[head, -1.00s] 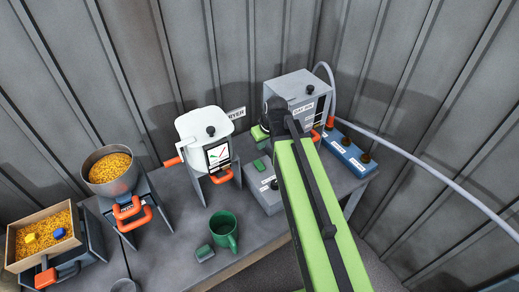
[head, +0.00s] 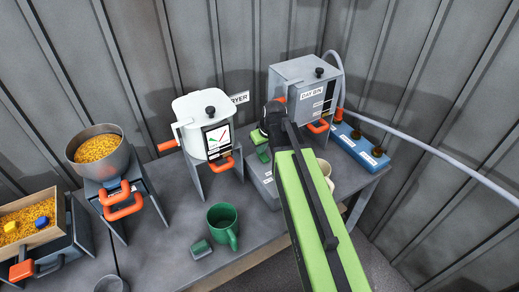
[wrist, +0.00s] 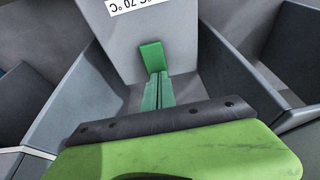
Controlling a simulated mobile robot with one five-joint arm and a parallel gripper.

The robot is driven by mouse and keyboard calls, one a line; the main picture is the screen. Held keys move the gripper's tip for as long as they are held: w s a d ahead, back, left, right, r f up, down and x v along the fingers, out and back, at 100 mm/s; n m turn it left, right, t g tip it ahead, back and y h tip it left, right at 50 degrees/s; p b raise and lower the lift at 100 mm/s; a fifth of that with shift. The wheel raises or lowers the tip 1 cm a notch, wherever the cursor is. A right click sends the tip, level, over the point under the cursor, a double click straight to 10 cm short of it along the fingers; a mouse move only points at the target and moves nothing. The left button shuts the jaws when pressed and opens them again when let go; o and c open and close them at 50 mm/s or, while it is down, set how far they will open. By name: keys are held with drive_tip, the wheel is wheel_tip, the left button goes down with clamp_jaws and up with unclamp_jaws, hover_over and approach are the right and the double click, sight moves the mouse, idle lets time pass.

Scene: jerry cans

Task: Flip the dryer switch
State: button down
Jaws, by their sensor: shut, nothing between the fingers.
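The dryer is a white lidded vessel (head: 205,116) on a stand at the back of the bench, with a gauge on its front. To its right a low grey box (head: 262,185) bears a green switch (head: 263,154). My gripper (head: 257,137) is shut and empty, its green fingers just above the switch in the head view. In the wrist view the shut fingers (wrist: 159,92) point at a green block (wrist: 152,56), which looks like the switch, on a grey face with an upside-down label. I cannot tell whether they touch. My arm hides part of the box.
A grey labelled bin (head: 306,88) stands behind my gripper, and a blue box (head: 357,146) with dark knobs sits to its right. A green mug (head: 222,226) is in front. A pot (head: 97,148) and a tray of yellow bits (head: 30,220) stand left.

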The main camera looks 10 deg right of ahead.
drive_tip(key=shift+w+f+g, duration=0.25)
drive_tip(key=shift+w+g, duration=0.05)
drive_tip(key=shift+s, duration=0.2)
drive_tip(key=shift+s+r, duration=0.1)
drive_tip(key=shift+s+d+r, duration=0.2)
drive_tip(key=shift+s, duration=0.45)
drive_tip(key=shift+r+p, duration=0.1)
drive_tip(key=shift+p, duration=0.25)
